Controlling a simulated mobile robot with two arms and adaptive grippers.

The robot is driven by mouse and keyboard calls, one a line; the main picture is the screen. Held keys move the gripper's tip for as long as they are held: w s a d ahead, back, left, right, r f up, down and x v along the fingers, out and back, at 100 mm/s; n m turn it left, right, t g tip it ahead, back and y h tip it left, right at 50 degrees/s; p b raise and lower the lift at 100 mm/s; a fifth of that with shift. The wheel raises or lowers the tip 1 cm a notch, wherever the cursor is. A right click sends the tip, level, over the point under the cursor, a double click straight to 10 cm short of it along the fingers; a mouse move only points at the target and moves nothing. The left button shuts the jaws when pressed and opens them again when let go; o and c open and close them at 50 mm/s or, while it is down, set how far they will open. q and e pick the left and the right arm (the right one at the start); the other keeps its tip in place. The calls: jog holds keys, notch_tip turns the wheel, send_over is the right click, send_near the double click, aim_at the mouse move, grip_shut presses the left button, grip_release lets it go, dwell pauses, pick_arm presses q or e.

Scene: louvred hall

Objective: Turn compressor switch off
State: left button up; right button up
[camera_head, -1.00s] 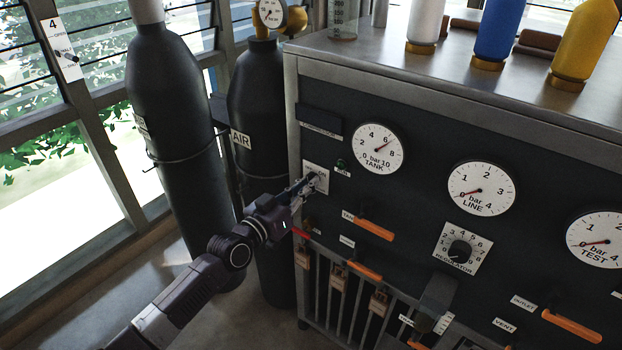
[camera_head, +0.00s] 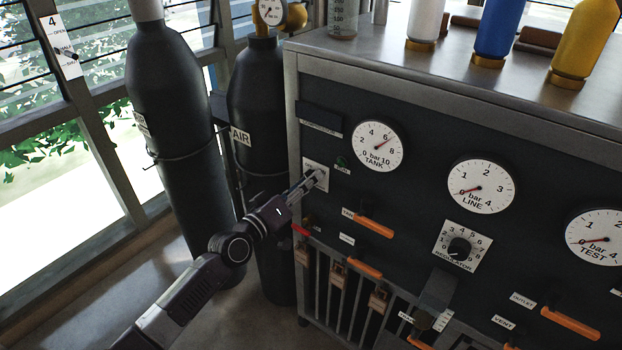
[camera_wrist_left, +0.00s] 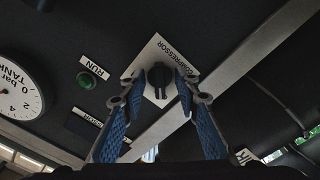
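The compressor switch is a black knob (camera_wrist_left: 159,76) on a white plate lettered COMPRESSOR (camera_wrist_left: 142,64) in the left wrist view. In the head view its plate (camera_head: 311,166) sits at the upper left of the dark panel. My left gripper (camera_head: 318,176) is in front of the plate, its fingers partly covering it. In the left wrist view my left gripper (camera_wrist_left: 159,88) is open, with one finger on each side of the knob. I cannot tell whether the fingers touch it. The RUN lamp (camera_wrist_left: 88,80) beside it is green. My right gripper is not in view.
The TANK gauge (camera_head: 378,146) is right of the switch. Orange lever handles (camera_head: 375,228) stick out below it. A dark AIR cylinder (camera_head: 256,110) stands close left of the panel, behind my left arm. Blue and yellow bottles (camera_head: 495,28) stand on top.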

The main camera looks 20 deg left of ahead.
pick_arm(q)
jog(key=shift+s, duration=0.1)
jog(key=v, duration=0.6)
jog(key=shift+s+a+p, duration=0.15)
jog(key=shift+s+p, duration=0.25)
jog(key=shift+p, duration=0.05)
